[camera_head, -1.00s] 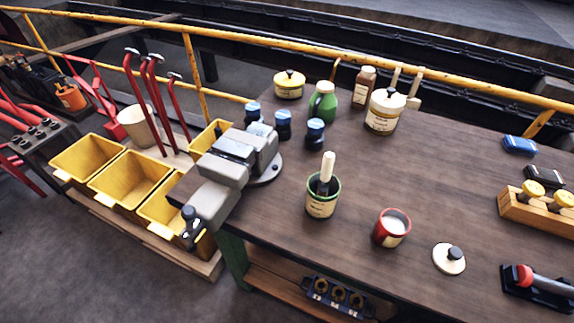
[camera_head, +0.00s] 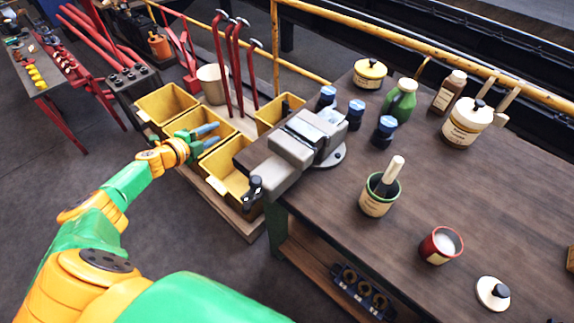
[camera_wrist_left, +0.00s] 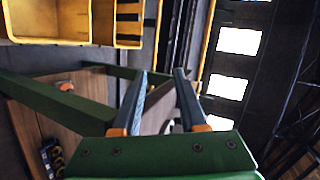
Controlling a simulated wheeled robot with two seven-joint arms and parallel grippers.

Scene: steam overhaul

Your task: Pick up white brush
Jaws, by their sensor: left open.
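A brush with a white handle (camera_head: 393,171) stands tilted in a green-rimmed cream pot (camera_head: 376,204) on the workbench; its lower end is hidden in the pot. My left gripper (camera_head: 215,132) is open and empty in front of the yellow bins, to the left of the bench and well apart from the brush. The left wrist view shows its two fingers apart (camera_wrist_left: 160,76) with nothing between them. The brush is not visible in that view. My right gripper is in neither view.
A grey vise (camera_head: 306,138) at the bench edge stands between my left gripper and the pot. Blue-capped bottles (camera_head: 356,114), a green bottle (camera_head: 399,101) and a lidded cream jar (camera_head: 466,125) stand behind. A red cup (camera_head: 440,246) and round lid (camera_head: 493,293) are at right.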

